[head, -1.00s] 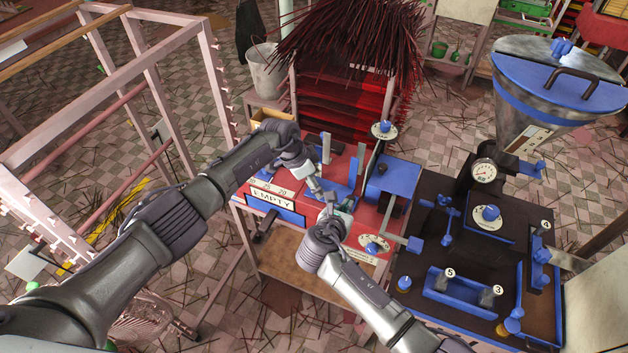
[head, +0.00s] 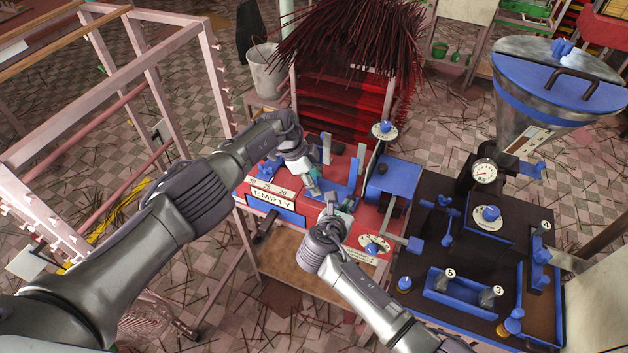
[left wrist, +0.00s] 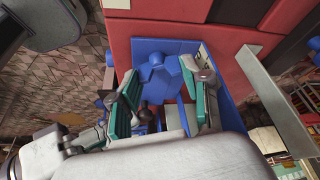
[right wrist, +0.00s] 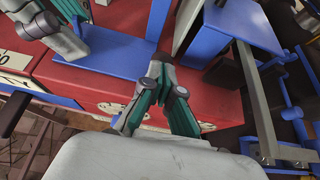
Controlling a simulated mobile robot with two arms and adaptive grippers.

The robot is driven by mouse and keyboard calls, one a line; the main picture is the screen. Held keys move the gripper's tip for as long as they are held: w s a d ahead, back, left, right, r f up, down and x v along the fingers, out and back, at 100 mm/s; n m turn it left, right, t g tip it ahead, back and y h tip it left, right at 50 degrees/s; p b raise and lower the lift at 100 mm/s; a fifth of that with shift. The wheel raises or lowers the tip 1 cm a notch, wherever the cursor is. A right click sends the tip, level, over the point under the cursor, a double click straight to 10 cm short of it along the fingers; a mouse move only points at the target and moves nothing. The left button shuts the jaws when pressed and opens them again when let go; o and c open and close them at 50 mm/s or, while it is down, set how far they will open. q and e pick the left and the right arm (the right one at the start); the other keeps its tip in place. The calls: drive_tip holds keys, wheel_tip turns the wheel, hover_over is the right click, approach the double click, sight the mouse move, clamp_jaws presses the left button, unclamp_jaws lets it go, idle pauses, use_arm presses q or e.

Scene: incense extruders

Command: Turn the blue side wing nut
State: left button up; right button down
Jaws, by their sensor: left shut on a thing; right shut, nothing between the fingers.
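The blue side wing nut (left wrist: 160,80) shows in the left wrist view against a blue bracket on the red machine. My left gripper (left wrist: 165,98) has its fingers on either side of it and is shut on it. The fingers and wrist hide part of the nut. In the head view, my left gripper (head: 315,186) is at the blue bracket (head: 343,190) on the red machine. My right gripper (head: 335,205) is shut and empty just in front of the bracket.
The EMPTY sign (head: 271,200) is on the machine's front. A round dial plate (head: 374,244) lies right of my right gripper. A dark bench (head: 420,270) with blue fittings and a metal hopper (head: 548,95) stands at right. A pink rack (head: 140,60) stands at left.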

use_arm(q)
drive_tip(key=shift+m, duration=0.3)
drive_tip(key=o, duration=1.2)
drive_tip(key=shift+c, duration=0.2)
drive_tip(key=shift+f, duration=0.1)
